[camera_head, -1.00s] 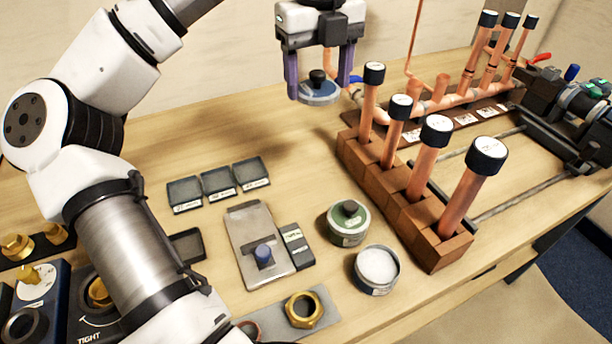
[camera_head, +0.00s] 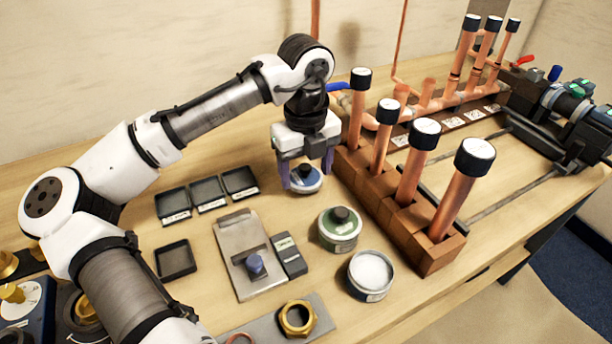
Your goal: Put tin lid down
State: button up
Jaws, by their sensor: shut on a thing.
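My gripper (camera_head: 305,178) points down with its purple fingers shut on the tin lid (camera_head: 306,184), a blue-topped disc with a dark knob. The fingers partly cover the lid. The lid is low, close to the table top, behind the tins; I cannot tell whether it touches the wood. An open tin (camera_head: 371,272) with white contents stands at the front, without a lid on it.
A wooden block (camera_head: 403,211) holding capped copper pipes stands just right of my gripper. Small dark trays (camera_head: 206,192) lie to the left. A metal plate (camera_head: 240,262) with a blue knob lies in front. Bare wood surrounds the lid's left side.

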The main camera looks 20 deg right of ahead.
aim_at(305, 168)
jog(key=shift+f, duration=1.25)
jog(key=o, duration=0.9)
jog(key=shift+f, duration=0.1)
jog(key=shift+o, duration=0.2)
notch_tip(305, 168, up, 12)
jog(key=shift+r, duration=0.15)
